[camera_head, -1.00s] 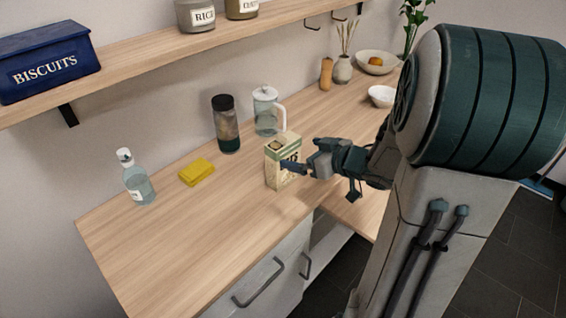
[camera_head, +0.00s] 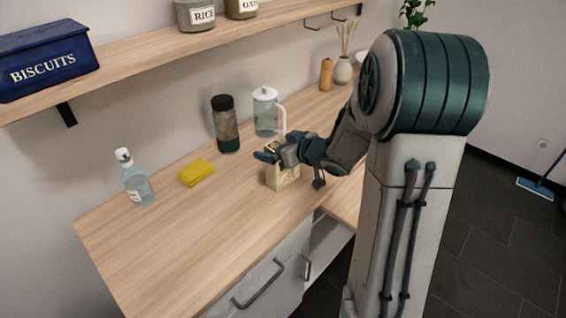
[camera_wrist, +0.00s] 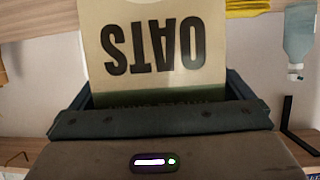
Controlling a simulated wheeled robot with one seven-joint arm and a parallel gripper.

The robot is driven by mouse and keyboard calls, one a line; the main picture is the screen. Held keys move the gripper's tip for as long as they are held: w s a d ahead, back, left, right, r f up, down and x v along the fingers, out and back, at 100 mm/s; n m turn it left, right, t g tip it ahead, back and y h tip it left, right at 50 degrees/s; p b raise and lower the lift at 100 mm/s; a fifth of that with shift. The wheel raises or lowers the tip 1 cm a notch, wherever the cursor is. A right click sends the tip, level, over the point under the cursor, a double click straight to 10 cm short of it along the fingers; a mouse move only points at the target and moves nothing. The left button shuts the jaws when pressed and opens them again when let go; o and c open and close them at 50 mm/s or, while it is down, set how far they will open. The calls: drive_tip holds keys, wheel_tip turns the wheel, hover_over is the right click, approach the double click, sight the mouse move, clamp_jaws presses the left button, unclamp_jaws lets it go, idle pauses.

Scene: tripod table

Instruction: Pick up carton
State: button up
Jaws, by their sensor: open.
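The carton (camera_head: 284,180) is a cream box that stands upright on the wooden counter near its front edge. In the wrist view the carton (camera_wrist: 152,50) appears upside down, with the word OATS and a green band. My gripper (camera_head: 268,153) is at the upper part of the carton in the head view and covers part of it. In the wrist view my open gripper (camera_wrist: 160,92) has a jaw on each side of the carton's lower-pictured end. I cannot tell whether the jaws touch it.
A yellow sponge (camera_head: 196,172) and a clear bottle (camera_head: 137,182) are to the left. A shelf (camera_head: 150,62) runs above. The counter's front left is clear.

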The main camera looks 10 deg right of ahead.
drive_tip(key=c, duration=1.3)
drive_tip(key=shift+c, duration=0.2)
